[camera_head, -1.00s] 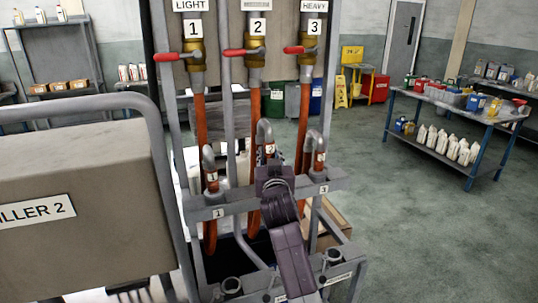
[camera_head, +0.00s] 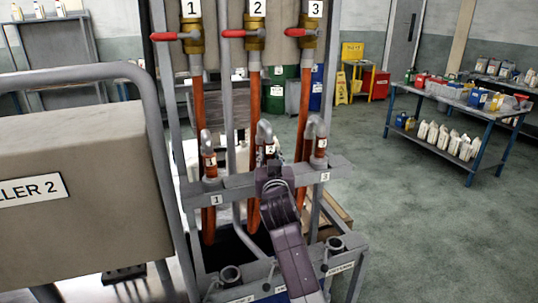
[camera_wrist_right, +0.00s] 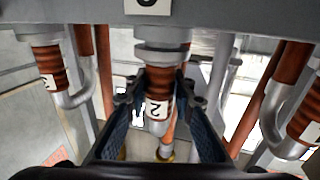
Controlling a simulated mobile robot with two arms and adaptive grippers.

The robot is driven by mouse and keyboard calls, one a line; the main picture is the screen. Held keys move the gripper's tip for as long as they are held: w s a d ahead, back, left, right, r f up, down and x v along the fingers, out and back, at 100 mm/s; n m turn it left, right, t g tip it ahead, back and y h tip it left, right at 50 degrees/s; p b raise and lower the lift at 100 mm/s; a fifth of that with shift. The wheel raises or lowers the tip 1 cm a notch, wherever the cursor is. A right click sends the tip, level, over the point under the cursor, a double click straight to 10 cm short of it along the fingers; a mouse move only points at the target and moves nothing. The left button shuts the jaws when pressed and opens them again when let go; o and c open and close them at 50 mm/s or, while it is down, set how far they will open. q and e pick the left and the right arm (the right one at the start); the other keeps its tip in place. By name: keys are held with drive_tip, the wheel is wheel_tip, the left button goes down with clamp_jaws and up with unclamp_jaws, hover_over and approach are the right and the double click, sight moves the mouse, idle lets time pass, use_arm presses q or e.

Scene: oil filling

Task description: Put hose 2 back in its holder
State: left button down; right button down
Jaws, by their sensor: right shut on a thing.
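Hose 2 (camera_head: 264,132) has a grey bent spout and an orange-brown grip with a "2" label. It stands upright at the middle of the grey holder rail (camera_head: 240,190), between hose 1 (camera_head: 209,158) and hose 3 (camera_head: 320,147), which sit in the rail. My right gripper (camera_head: 270,168) reaches up from below in the head view and hides the holder spot. In the wrist view, my right gripper (camera_wrist_right: 159,100) is shut on hose 2's grip (camera_wrist_right: 159,82). Its grey collar is close against the rail; I cannot tell if it is fully seated. My left gripper is not in view.
Red-handled valves (camera_head: 240,34) sit above on the stand. A grey filler cabinet (camera_head: 80,185) with a tube frame stands at the left. A grey tray (camera_head: 235,287) lies below the rail. A table with bottles (camera_head: 462,103) stands at the far right, beyond open floor.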

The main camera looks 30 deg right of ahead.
drive_tip(key=shift+f, duration=0.1)
idle(0.3)
drive_tip(key=c, duration=1.6)
unclamp_jaws()
drive_tip(key=shift+o, duration=1)
drive_tip(key=shift+f, duration=0.2)
drive_tip(key=shift+s+a+r, duration=0.1)
drive_tip(key=shift+s+a, duration=0.25)
drive_tip(key=shift+s, duration=0.2)
drive_tip(key=shift+p+v, duration=0.65)
drive_tip(key=shift+v, duration=1.25)
